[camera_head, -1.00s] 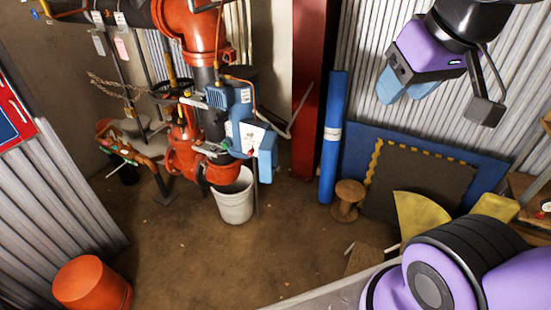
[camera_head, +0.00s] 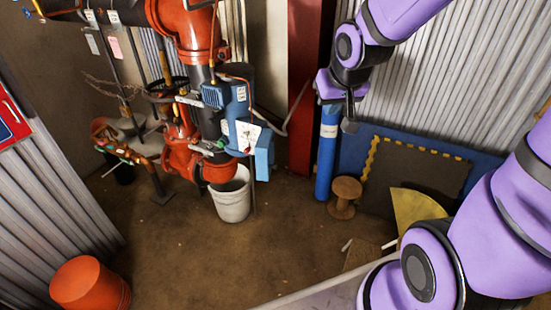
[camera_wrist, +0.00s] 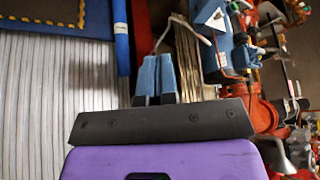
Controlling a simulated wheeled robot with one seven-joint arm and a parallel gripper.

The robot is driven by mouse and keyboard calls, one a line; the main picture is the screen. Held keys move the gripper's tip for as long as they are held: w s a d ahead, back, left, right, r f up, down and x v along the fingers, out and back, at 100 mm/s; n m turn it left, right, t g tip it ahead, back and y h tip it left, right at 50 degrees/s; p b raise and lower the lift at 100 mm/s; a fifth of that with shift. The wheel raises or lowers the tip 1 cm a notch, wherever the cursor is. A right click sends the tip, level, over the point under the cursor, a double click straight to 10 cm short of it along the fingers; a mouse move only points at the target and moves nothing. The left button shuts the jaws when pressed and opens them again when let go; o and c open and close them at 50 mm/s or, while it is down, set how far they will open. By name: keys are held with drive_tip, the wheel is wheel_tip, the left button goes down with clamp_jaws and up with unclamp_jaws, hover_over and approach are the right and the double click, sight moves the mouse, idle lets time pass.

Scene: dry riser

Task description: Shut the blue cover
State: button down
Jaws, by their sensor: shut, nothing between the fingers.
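A blue box (camera_head: 238,105) with white labels is mounted on the red and black riser pipes, left of centre in the head view. A blue flap-like part (camera_head: 264,157) stands out at its lower right, beside a white label; I cannot tell exactly how far the cover is open. In the wrist view blue panels with a white triangle label (camera_wrist: 218,45) show at the upper right. My gripper (camera_head: 331,106) is to the right of the box, apart from it, in front of the blue roll. Its blue fingers (camera_wrist: 157,58) are together and empty in the wrist view.
A white bucket (camera_head: 233,195) stands on the floor below the box. A red column (camera_head: 303,100) and a blue roll (camera_head: 327,160) stand to the right, with a wooden spool (camera_head: 345,195) at the roll's foot. An orange bucket (camera_head: 90,285) is at lower left. The middle floor is clear.

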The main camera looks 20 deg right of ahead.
drive_tip(key=w+f+m+y, duration=0.1)
drive_tip(key=w+f, duration=0.4)
drive_tip(key=f, duration=0.4)
drive_tip(key=m+t+y, duration=0.1)
drive_tip(key=m+y, duration=0.1)
approach(270, 162)
wheel_tip(270, 162, down, 4)
drive_tip(key=d, duration=0.3)
drive_tip(key=shift+w+a+f, duration=0.1)
drive_tip(key=shift+w+a, duration=0.55)
drive_tip(key=shift+a, duration=0.35)
drive_tip(key=shift+w+a+f, duration=0.1)
drive_tip(key=shift+w+a, duration=0.55)
drive_tip(key=shift+a, duration=0.35)
drive_tip(key=shift+a, duration=0.2)
